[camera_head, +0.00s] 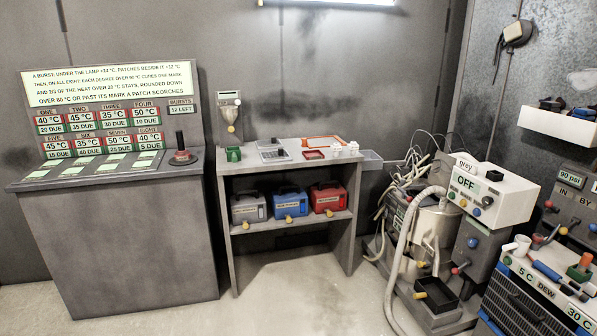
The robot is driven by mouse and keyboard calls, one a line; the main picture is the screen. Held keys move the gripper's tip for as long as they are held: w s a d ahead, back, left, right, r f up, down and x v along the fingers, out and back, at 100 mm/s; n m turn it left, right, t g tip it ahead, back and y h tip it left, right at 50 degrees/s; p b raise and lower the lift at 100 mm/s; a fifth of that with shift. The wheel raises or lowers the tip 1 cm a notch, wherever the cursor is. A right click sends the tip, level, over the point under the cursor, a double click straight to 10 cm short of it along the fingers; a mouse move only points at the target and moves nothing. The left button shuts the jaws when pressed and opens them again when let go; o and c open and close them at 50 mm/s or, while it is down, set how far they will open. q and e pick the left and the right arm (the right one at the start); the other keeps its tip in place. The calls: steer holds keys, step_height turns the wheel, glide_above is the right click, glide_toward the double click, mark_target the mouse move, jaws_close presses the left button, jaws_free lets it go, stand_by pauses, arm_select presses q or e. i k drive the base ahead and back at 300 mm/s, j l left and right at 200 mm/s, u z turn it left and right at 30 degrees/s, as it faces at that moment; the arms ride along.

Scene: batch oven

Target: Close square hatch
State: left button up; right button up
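I cannot pick out a square hatch with certainty in the head view. The closest flat panel is an orange-edged pale panel (322,141) on top of the grey workbench (240,168), with a small red square piece (313,155) in front of it. I cannot tell whether either is a hatch, or open or shut. Neither of my grippers is in view, and no arm shows near the bench.
A grey console (130,235) with a lit sign (110,84) stands left. Grey, blue and red boxes (328,198) sit on the bench shelf. A metal tank (425,225) with a hose and a white "OFF" unit (490,195) crowd the right. Floor in front is clear.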

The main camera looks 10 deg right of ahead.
mark_target(442, 178)
steer(key=i+j+z, duration=0.15)
steer(key=i+z, duration=0.3)
steer(key=i, duration=0.2)
steer(key=i+j+z, duration=0.3)
steer(key=i+z, duration=0.15)
steer(key=i, duration=0.15)
steer(key=i+j+z, duration=0.85)
steer(key=j, duration=0.45)
steer(key=i+l, duration=0.05)
steer(key=i, duration=0.05)
